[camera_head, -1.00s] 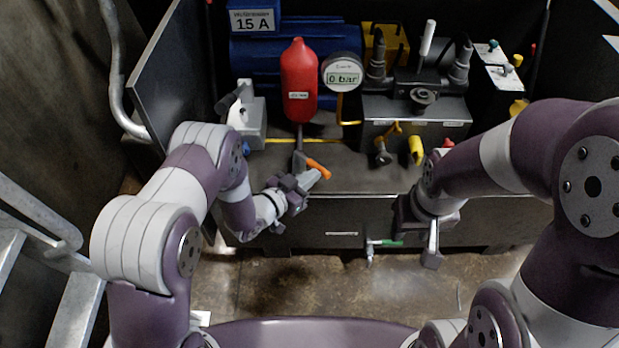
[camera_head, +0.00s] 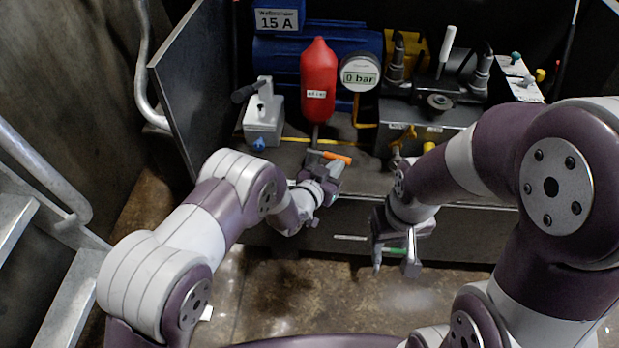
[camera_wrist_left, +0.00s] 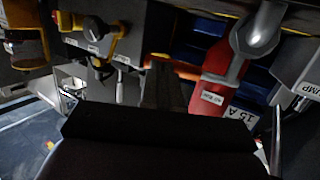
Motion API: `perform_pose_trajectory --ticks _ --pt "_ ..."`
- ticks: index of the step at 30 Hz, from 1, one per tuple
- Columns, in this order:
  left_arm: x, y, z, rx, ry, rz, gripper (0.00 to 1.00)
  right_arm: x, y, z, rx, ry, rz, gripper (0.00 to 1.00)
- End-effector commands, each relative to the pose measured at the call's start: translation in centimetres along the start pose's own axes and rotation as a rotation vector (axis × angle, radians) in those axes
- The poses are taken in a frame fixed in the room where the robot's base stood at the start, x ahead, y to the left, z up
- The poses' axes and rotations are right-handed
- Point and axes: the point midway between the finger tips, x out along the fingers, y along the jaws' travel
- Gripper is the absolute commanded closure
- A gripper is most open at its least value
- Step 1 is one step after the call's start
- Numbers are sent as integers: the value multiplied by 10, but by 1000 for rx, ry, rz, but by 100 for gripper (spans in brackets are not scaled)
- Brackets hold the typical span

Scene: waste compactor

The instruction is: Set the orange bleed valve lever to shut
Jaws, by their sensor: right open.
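The orange bleed valve lever (camera_head: 338,157) lies roughly level below the red cylinder (camera_head: 319,80), pointing right in the head view. My left gripper (camera_head: 330,167) is at the lever, just in front of and below it. Its fingers overlap the valve, so I cannot tell whether they touch the lever or how far apart they are. My right gripper (camera_head: 393,268) is open in front of the cabinet, low and to the right.
A gauge (camera_head: 361,74) reading 0 bar stands right of the cylinder. A grey box with a black handle (camera_head: 264,120) stands to the left. A dark side panel (camera_head: 203,85) bounds the left; the floor in front is open.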

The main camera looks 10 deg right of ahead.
Motion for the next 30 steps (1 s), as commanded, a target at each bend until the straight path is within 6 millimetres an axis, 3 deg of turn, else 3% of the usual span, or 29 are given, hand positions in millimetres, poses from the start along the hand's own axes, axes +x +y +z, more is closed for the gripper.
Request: perform_pose_trajectory --ticks 12,30 --pt "20 3 -3 2 0 2 100 9 0 1 0 0 0 57" --pt "26 3 -6 2 3 2 100 10 0 1 0 0 0 57"
